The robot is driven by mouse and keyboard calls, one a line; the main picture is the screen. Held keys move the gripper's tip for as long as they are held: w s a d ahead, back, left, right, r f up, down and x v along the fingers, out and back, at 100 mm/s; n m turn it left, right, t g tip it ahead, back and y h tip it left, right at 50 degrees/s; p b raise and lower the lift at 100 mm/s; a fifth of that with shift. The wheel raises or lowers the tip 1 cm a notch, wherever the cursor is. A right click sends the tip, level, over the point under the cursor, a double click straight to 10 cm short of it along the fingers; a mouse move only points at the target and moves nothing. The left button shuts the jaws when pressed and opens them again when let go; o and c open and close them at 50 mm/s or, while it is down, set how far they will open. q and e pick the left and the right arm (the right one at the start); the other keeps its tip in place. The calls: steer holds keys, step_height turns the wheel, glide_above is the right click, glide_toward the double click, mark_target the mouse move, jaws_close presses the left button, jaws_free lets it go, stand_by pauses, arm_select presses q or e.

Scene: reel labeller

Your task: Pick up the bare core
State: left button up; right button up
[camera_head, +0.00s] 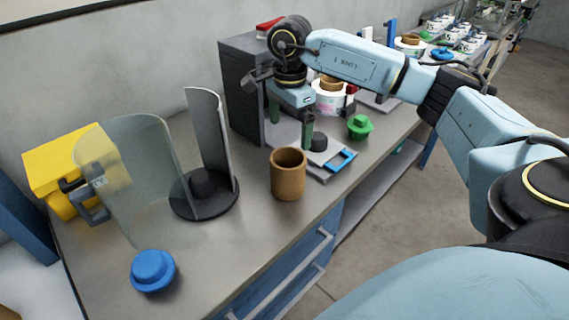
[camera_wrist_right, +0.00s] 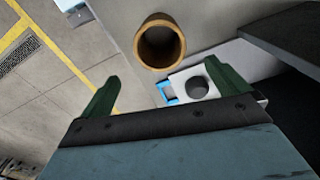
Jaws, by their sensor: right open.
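The bare core (camera_head: 288,180) is an open brown tube standing upright on the grey workbench, near its front edge in the head view. It also shows in the right wrist view (camera_wrist_right: 160,65), seen into its open end, beyond my fingertips. My right gripper (camera_head: 290,118) is above the bench, behind the core in the head view. Its two green fingers (camera_wrist_right: 162,76) are spread apart with nothing between them, and they do not touch the core. My left gripper is not in view.
Left of the core stands a black round base (camera_head: 205,205) with curved upright guards. A blue knobbed cap (camera_head: 153,270) lies at the front left, and a yellow box (camera_head: 62,165) behind. A grey machine (camera_head: 240,75), a labelled reel (camera_head: 330,103) and a green cap (camera_head: 360,127) are near my right gripper.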

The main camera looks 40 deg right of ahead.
mark_target(287, 164)
steer(key=shift+a+f, duration=0.15)
steer(key=shift+f, duration=2.8)
steer(key=shift+a+f, duration=0.15)
steer(key=shift+f, duration=2.8)
steer(key=c, duration=0.9)
steer(key=shift+r, duration=0.1)
